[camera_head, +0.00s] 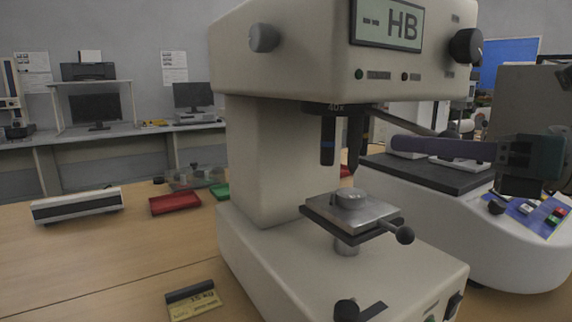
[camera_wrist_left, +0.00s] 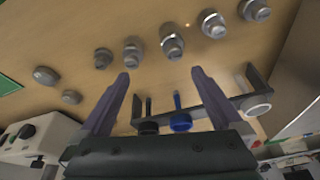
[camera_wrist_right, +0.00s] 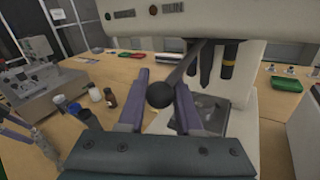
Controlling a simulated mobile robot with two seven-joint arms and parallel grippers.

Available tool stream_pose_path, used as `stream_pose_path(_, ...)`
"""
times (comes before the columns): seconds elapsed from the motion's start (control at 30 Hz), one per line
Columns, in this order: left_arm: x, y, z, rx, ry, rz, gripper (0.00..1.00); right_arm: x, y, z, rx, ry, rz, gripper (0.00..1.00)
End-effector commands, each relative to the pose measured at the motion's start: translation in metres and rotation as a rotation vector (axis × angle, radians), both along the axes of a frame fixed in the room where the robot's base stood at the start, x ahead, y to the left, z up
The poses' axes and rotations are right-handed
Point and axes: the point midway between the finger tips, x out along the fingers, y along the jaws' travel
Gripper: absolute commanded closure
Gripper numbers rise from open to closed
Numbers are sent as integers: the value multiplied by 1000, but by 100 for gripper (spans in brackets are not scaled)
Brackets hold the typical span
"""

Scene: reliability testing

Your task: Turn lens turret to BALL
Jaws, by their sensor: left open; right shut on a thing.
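The hardness tester (camera_head: 270,150) stands in the middle of the head view, its display reading "-- HB". Its lens turret (camera_head: 345,110) hangs under the head with a "40X" mark facing front, two dark objectives and a pointed grey tip. A lever (camera_head: 405,122) runs right from the turret. Its black ball knob (camera_wrist_right: 160,94) sits between the fingers of my right gripper (camera_wrist_right: 160,84), which is shut on it. In the head view the purple fingers partly hide the knob. My left gripper (camera_wrist_left: 161,73) is open and empty, seen only in the left wrist view.
A second machine (camera_head: 530,240) stands close on the right. Several metal parts and a dark rack (camera_wrist_left: 225,108) are on the table under my left gripper.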

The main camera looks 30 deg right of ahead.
Motion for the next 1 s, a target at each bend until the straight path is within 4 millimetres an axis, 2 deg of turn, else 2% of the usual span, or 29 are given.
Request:
stream_pose_path(0.03, 0, 0, -5, 2, 0, -2, 0, 1, 1, 7, -1, -22, 19, 100)
stream_pose_path(0.63, 0, 1, -8, 5, -1, -3, 0, 1, 1, 10, 1, -23, 53, 100)
stream_pose_path(0.67, 0, 1, -8, 5, -1, -3, 0, 1, 0, 10, 1, -23, 53, 63)
stream_pose_path(0.9, 0, 1, -8, 4, -1, -2, 0, 2, 0, 10, 3, -22, 50, 36)
stream_pose_path(1.0, 0, 0, -8, 1, 0, -1, 0, 2, 0, 10, 3, -20, 50, 35)
